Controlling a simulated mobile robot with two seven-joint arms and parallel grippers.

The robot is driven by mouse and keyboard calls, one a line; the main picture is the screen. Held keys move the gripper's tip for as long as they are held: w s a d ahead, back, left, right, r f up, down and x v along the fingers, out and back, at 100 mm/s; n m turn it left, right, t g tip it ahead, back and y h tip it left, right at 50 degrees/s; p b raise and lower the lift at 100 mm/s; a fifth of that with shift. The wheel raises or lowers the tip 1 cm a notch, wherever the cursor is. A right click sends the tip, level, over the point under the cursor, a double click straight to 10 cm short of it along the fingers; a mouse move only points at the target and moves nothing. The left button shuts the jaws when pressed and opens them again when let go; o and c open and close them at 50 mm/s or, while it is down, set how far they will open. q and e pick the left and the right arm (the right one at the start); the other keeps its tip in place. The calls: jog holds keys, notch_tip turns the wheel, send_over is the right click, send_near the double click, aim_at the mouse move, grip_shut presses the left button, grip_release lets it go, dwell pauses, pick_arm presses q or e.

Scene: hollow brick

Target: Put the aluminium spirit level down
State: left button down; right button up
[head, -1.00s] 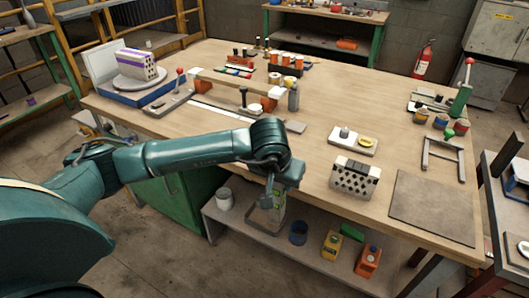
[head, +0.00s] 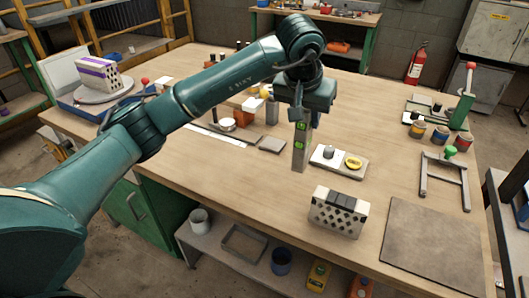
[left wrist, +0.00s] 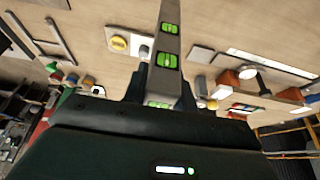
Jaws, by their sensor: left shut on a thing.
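The aluminium spirit level (head: 300,157) is a grey bar with green vials. My left gripper (head: 299,112) is shut on its upper end and holds it roughly upright over the wooden workbench (head: 230,178). I cannot tell whether its lower end touches the bench top. In the left wrist view the spirit level (left wrist: 169,50) runs up from between the fingers of my left gripper (left wrist: 160,88), with the green vials facing the camera. My right gripper is not in view.
A white plate with a yellow disc (head: 338,161) stands right of the level. A hollow brick (head: 337,212) is in front, with a dark flat mat (head: 432,245) at the right. The bench's front left area is clear. A metal frame (head: 445,181) lies at the right.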

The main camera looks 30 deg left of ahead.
aim_at(304, 133)
pick_arm(q)
jog(key=f, duration=0.4)
jog(key=shift+s+f, duration=0.1)
jog(key=shift+s, duration=0.15)
notch_tip(304, 133, down, 3)
jog(key=shift+f, duration=0.1)
jog(key=shift+f+p, duration=0.3)
jog(key=shift+f, duration=0.2)
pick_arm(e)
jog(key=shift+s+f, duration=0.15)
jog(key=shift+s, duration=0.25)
pick_arm(q)
jog(key=c, duration=1.6)
grip_release()
jog(key=shift+f, duration=0.15)
jog(key=o, duration=0.5)
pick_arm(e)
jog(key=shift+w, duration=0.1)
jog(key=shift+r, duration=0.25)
